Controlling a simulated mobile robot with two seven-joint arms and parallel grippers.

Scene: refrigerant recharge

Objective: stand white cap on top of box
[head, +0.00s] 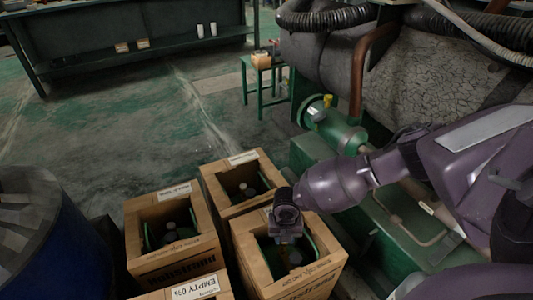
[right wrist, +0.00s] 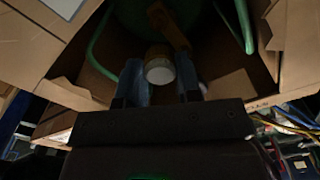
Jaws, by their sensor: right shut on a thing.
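The white cap (right wrist: 159,71) shows in the right wrist view as a pale round end between the two fingers of my right gripper (right wrist: 161,82), which is shut on it. In the head view my right gripper (head: 287,228) points down over the open top of the right cardboard box (head: 307,280). The cap is hidden or too dark to make out there. Inside this box the wrist view shows a dark green cylinder with a green curved handle (right wrist: 244,27). My left gripper is not in view.
Other open cardboard boxes with dark cylinders stand close by: a left box (head: 176,262), a back box (head: 211,184) and a front box labelled EMPTY 0% (head: 195,287). A blue drum (head: 45,245) stands at the left. Green machinery (head: 335,130) is at the right.

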